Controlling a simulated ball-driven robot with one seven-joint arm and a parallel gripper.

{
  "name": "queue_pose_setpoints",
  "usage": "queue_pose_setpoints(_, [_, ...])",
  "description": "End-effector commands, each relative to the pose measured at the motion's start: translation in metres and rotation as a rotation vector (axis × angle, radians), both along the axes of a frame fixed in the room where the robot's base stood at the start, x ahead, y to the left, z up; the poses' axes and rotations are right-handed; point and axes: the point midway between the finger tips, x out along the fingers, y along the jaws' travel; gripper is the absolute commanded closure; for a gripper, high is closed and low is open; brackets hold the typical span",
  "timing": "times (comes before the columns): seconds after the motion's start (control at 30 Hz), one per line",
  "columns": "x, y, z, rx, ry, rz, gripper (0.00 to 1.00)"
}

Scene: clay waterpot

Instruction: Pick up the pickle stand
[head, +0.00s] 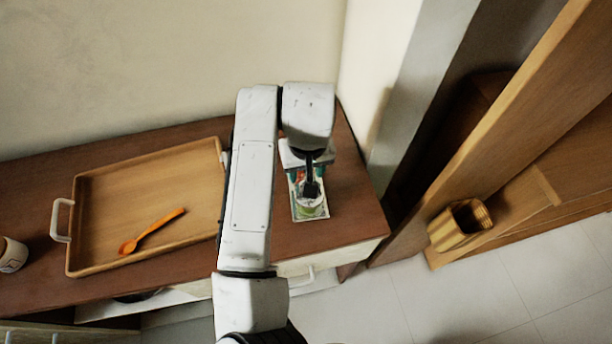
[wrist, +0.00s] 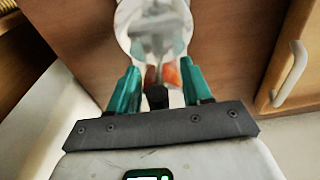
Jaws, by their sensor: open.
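The pickle stand appears to be the small item on the right end of the brown cabinet top in the head view, with a pale base (head: 309,212), green and orange-red parts and a dark upright piece. My gripper (head: 308,158) is right at it and hides part of it. In the wrist view a round white and grey part (wrist: 155,32) lies beyond the fingertips, with an orange-red part below it. My gripper (wrist: 158,85) is open there, its two teal fingers apart. A dark piece shows between them; I cannot tell whether they touch it.
A wooden tray (head: 105,205) with white handles and an orange spoon (head: 152,231) lies to the left. A pale cup (head: 11,254) stands at the far left. A wall is behind, and a wooden shelf (head: 500,200) with a golden container (head: 460,225) is at the right.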

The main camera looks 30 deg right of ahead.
Motion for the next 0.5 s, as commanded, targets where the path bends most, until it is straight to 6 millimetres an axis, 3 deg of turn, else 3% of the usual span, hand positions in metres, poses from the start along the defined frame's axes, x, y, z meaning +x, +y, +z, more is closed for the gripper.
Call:
queue_pose_setpoints(0.27, [0.0007, -0.0001, -0.0049, 0.000, -0.001, 0.000, 0.51])
queue_pose_setpoints(0.5, [0.0006, -0.0001, -0.0046, 0.000, -0.001, 0.000, 0.72])
